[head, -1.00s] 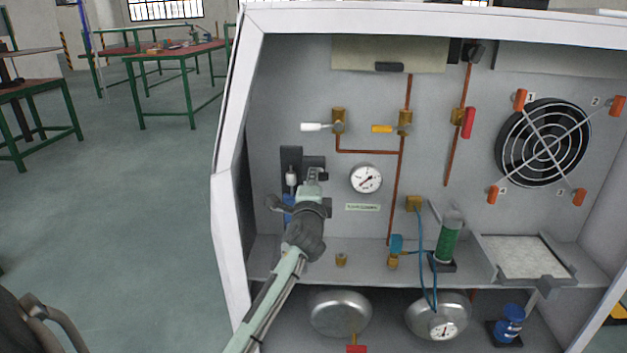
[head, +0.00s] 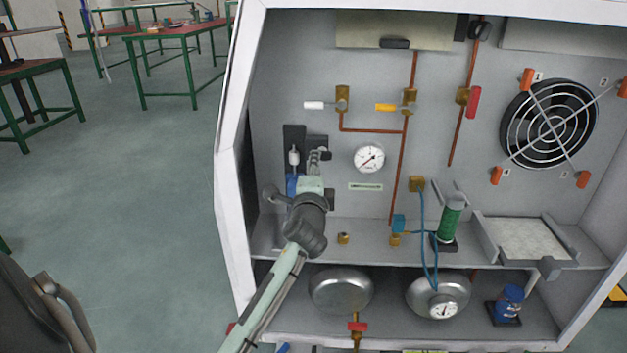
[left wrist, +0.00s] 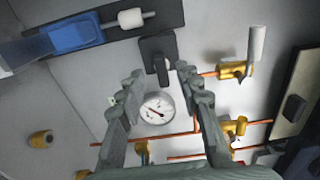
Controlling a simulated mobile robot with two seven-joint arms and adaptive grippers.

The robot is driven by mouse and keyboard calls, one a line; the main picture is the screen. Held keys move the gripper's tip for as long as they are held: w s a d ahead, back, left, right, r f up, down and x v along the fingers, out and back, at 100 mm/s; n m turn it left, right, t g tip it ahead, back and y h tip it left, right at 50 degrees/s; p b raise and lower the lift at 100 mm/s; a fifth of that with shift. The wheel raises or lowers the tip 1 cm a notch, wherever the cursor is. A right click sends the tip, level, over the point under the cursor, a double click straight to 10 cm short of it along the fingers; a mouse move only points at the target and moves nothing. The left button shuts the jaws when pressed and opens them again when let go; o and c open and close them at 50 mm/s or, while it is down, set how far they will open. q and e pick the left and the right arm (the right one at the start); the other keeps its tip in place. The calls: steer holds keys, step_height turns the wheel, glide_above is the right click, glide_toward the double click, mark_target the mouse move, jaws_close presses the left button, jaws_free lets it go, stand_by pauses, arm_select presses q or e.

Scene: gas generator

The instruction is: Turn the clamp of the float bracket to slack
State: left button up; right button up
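The float bracket (head: 293,140) is a dark upright plate on the left of the cabinet's back wall, with a white float and a blue block (left wrist: 72,38). Its clamp is probably the dark block with a lever-like knob (left wrist: 157,60), in the left wrist view. My left gripper (left wrist: 160,75) is open, its fingertips on either side of the clamp's lower end; contact cannot be told. In the head view my left gripper (head: 315,160) hides part of the bracket. My right gripper is in neither view.
A round gauge (head: 369,158), copper pipes and valves with white (head: 314,105) and orange handles lie right of the bracket. The white cabinet side wall (head: 232,150) stands close on the left. A shelf (head: 370,250) with small brass fittings is below.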

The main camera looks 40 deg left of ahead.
arm_select(q)
steer(key=v, duration=0.7)
steer(key=shift+s, duration=0.25)
steer(key=shift+d, duration=0.1)
steer(key=s+d+f+n+g+h+p, duration=0.1)
steer(key=s+f+n+g+h, duration=0.1)
steer(key=s+f, duration=0.35)
steer(key=s+d+f+n+g+h+p, duration=0.1)
steer(key=s+d+f+n+g, duration=0.15)
steer(key=f, duration=0.65)
steer(key=s+d+f+n+g+h, duration=0.1)
steer(key=s+f+n+g+h, duration=0.15)
steer(key=f, duration=0.45)
steer(key=s+d+f+n+g+h, duration=0.1)
steer(key=s+d+f+g, duration=0.1)
steer(key=s+f, duration=0.3)
steer(key=s+d+f+n+g+h+p, duration=0.1)
steer(key=s+d+f+n+g, duration=0.1)
steer(key=s, duration=0.8)
step_height(320, 180, down, 3)
steer(key=shift+d+r+g+h, duration=0.1)
steer(key=shift+d+g+h, duration=0.25)
steer(key=shift+d+g, duration=0.45)
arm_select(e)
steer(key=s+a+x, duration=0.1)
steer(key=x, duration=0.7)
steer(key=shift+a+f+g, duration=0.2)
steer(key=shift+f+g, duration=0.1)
arm_select(q)
steer(key=shift+d, duration=0.15)
